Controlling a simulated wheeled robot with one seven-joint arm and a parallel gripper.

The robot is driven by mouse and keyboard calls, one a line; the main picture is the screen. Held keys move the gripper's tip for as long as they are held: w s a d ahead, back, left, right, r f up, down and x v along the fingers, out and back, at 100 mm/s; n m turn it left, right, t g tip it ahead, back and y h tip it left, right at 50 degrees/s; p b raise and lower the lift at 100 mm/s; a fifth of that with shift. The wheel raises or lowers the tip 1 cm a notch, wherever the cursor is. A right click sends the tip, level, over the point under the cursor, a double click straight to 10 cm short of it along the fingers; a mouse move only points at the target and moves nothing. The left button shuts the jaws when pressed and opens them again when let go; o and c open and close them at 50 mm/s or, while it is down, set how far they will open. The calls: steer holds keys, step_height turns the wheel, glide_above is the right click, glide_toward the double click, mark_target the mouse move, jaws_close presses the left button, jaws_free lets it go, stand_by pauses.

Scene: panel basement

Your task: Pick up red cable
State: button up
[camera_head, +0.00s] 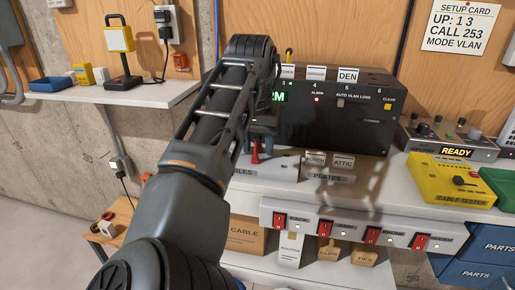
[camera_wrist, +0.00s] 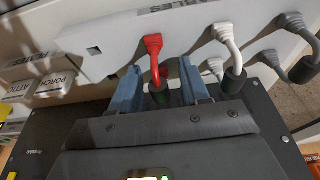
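The red cable (camera_wrist: 154,66) has a red plug on the pale rack panel marked "...ABLES" and a dark lower end, in the wrist view. A bit of red (camera_head: 255,154) shows below my gripper in the head view. My gripper (camera_wrist: 160,82) is open, with its two blue fingers on either side of the red cable. Gaps show between the fingers and the cable. In the head view my arm hides most of my gripper (camera_head: 263,143) and the rack's left part.
A white cable (camera_wrist: 228,48) hangs close to the right of the red one, and a grey cable (camera_wrist: 298,28) hangs farther right. A black panel box (camera_head: 335,115) stands behind. Plates marked "PORCH" and "ATTIC" (camera_head: 343,161), a yellow cable tester (camera_head: 455,180) and red switches (camera_head: 325,228) are nearby.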

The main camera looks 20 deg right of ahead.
mark_target(260, 135)
jaws_close()
steer(key=shift+r, duration=0.15)
steer(key=shift+r, duration=0.25)
step_height(260, 135, up, 4)
steer(key=shift+d+f, duration=0.1)
steer(key=shift+f, duration=0.1)
steer(key=s+d+r, duration=0.6)
steer(key=s+d, duration=0.1)
steer(key=d, duration=0.1)
steer(key=shift+s+d+r, duration=0.25)
steer(key=shift+d+r, duration=0.1)
